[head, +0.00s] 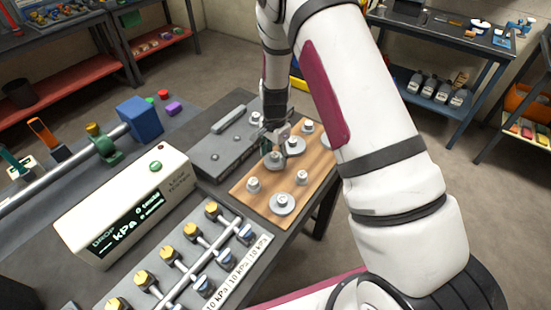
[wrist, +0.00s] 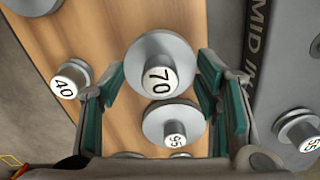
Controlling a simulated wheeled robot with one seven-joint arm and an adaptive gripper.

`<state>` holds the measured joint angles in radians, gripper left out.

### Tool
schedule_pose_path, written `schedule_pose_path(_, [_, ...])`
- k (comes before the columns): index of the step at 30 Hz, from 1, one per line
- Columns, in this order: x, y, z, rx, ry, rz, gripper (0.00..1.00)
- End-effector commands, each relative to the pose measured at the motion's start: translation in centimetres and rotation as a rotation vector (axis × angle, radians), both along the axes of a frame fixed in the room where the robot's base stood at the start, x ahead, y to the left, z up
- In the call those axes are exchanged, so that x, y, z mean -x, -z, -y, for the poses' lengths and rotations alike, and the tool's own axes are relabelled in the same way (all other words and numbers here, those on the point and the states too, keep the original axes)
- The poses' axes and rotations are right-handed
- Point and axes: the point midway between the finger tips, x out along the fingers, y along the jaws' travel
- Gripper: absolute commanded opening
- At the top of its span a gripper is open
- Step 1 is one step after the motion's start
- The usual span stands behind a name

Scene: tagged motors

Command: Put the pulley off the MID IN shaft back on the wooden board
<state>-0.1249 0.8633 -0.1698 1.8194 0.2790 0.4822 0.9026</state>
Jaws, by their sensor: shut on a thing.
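My gripper (wrist: 161,68) is shut on a grey pulley marked 70 (wrist: 160,80), with a green-padded finger on each side of it. The pulley is over the wooden board (wrist: 95,35) and overlaps the pulley marked 95 (wrist: 172,125) in the wrist view. I cannot tell whether the held pulley touches the board. In the head view my gripper (head: 274,135) is over the far left part of the wooden board (head: 262,207), and the arm hides part of the board's right side. The grey MID IN unit (head: 217,157) is left of the board; its lettering shows in the wrist view.
A small pulley marked 40 (wrist: 70,79) stands left of the held one. Other pulleys, such as this one (head: 282,204), stand on the board. A kPa meter (head: 120,210) and brass-topped fittings occupy the bench's left.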

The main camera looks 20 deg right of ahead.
Motion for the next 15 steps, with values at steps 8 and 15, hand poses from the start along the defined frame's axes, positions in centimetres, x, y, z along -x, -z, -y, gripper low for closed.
schedule_pose_path(8, [0.0,1.9,0.0,0.0,0.0,0.001,0.24])
schedule_pose_path(15, [0.0,2.1,0.0,0.0,0.0,0.001,0.24])
